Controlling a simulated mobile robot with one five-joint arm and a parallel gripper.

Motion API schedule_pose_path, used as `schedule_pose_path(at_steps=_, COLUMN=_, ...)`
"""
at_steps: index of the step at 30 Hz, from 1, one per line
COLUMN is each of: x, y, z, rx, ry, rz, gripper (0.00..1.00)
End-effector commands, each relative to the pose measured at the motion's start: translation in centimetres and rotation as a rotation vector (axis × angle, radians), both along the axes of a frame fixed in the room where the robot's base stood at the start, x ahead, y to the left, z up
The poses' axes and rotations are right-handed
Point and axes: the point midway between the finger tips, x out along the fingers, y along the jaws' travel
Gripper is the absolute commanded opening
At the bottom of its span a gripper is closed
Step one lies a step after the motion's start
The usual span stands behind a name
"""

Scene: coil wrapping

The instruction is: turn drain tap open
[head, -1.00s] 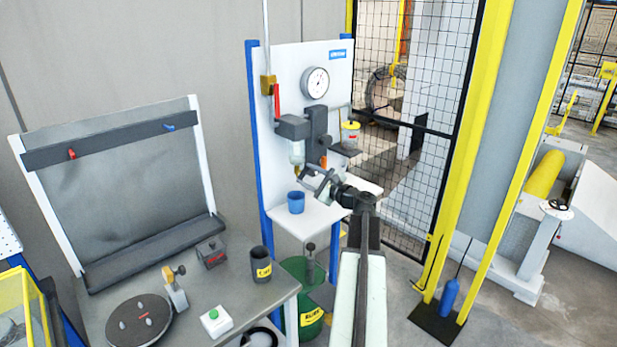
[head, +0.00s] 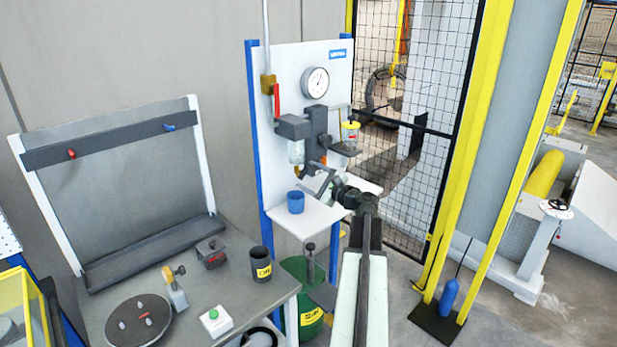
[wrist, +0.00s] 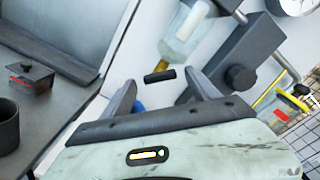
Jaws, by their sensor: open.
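The drain tap shows in the wrist view as a short black lever (wrist: 159,76) with a bit of brass behind it, below a clear filter bowl (wrist: 187,30). In the head view the filter bowl (head: 297,152) hangs under a grey housing on the white panel; I cannot make out the tap clearly there. My gripper (head: 316,183) is just below and right of the bowl. In the wrist view my gripper (wrist: 160,82) is open, and the lever appears between its two fingers. I cannot tell whether either finger touches it.
A blue cup (head: 296,202) stands on the white shelf (head: 300,222) below the bowl, close to my gripper. A pressure gauge (head: 315,82) is above. A yellow-lidded jar (head: 350,131) sits to the right. A grey workbench (head: 245,291) stands at the lower left.

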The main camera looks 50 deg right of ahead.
Motion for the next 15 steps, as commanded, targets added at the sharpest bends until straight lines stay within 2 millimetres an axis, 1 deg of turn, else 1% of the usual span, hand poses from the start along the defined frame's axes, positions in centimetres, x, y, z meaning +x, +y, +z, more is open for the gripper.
schedule_pose_path(at_steps=3, x=-2.5, y=0.3, z=0.0, rx=0.000, ry=0.000, rz=-0.004, gripper=0.69)
schedule_pose_path(at_steps=6, x=-4.5, y=0.4, z=0.0, rx=0.000, ry=0.000, rz=-0.004, gripper=0.69)
schedule_pose_path(at_steps=9, x=-6.0, y=0.5, z=0.0, rx=0.000, ry=0.000, rz=-0.003, gripper=0.69)
schedule_pose_path(at_steps=12, x=-6.9, y=0.5, z=0.0, rx=0.000, ry=0.000, rz=-0.001, gripper=0.69)
schedule_pose_path(at_steps=15, x=-7.1, y=0.5, z=0.0, rx=0.000, ry=0.000, rz=0.000, gripper=0.69)
